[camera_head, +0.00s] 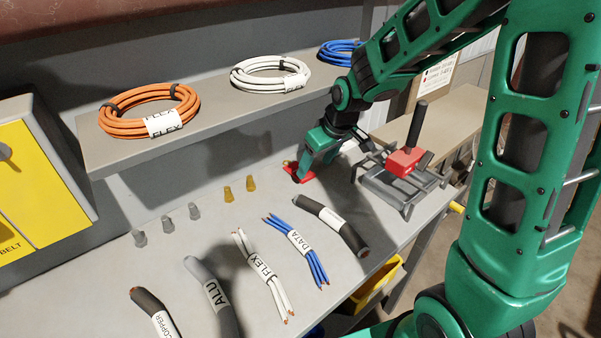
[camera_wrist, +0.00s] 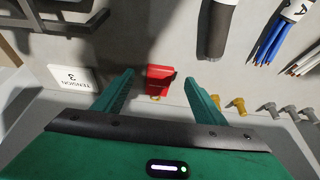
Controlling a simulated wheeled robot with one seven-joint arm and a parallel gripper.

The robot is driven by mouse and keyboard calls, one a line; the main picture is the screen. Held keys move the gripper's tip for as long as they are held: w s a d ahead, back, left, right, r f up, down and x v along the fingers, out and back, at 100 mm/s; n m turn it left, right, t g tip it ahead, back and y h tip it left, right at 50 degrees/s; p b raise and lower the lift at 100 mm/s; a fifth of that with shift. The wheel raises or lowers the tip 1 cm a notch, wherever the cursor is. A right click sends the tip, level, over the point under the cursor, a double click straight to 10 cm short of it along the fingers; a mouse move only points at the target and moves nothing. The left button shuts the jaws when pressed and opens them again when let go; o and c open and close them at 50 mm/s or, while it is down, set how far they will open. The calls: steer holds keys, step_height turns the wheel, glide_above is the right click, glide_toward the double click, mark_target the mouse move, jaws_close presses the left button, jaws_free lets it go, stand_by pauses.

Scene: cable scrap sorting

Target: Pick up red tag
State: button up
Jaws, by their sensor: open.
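The red tag (camera_wrist: 160,77) lies on the grey workbench (camera_wrist: 135,38), between the two open fingers of my gripper (camera_wrist: 160,88) in the wrist view. A gap shows on each side of it, and a small brass-coloured bit shows at its lower edge. In the head view the red tag (camera_head: 307,173) is partly hidden behind my gripper (camera_head: 300,172), which is low over the bench near its back edge.
A grey clamp fixture with a red block (camera_head: 403,162) and dark handle stands to the right. Brass pegs (camera_head: 250,183) and grey pegs stand to the left. Labelled cable pieces (camera_head: 297,240) lie in front. A shelf (camera_head: 215,113) with cable coils runs above.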

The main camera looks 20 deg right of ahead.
mark_target(309, 176)
steer(key=x, duration=0.5)
steer(key=c, duration=1.1)
